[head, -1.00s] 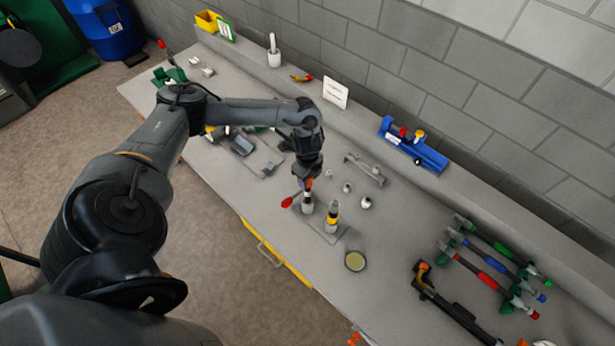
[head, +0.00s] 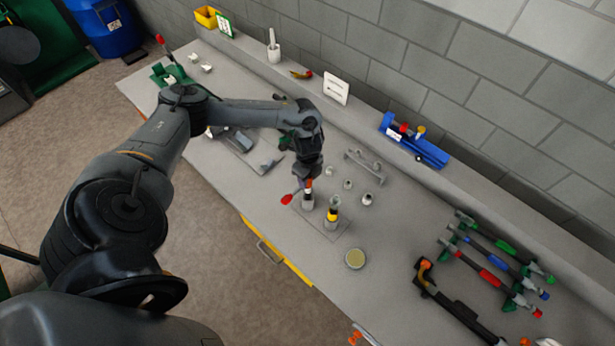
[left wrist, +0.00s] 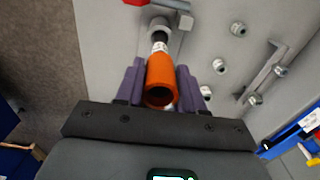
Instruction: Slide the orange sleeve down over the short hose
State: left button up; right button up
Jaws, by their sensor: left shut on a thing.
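My left gripper (head: 308,180) is shut on the orange sleeve (left wrist: 160,82), which lies between its purple fingers in the left wrist view. The sleeve's open near end faces the camera. Just beyond its far end, in line with it, shows the short hose (left wrist: 158,38), dark with a pale marked band. The hose stands in a grey holder (head: 308,201) on the bench. Whether the sleeve's far edge encloses the hose end, I cannot tell. My right gripper is not in view.
A second upright piece with a yellow band (head: 332,215) stands close to the right. A red-ended tool (head: 287,199) lies to the left. Several small metal fittings (head: 348,184) and a round tin (head: 355,259) are nearby.

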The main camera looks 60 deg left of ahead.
pick_arm(q)
jog(key=shift+f+b, duration=0.45)
jog(key=shift+f, duration=0.35)
jog(key=shift+f+b, duration=0.45)
jog(key=shift+f, duration=0.25)
jog(key=shift+f+b, duration=0.5)
jog(key=shift+f, duration=0.35)
jog(key=o, duration=1.1)
jog(key=shift+r, duration=0.7)
notch_tip(320, 180, up, 9)
jog(key=shift+r, duration=0.2)
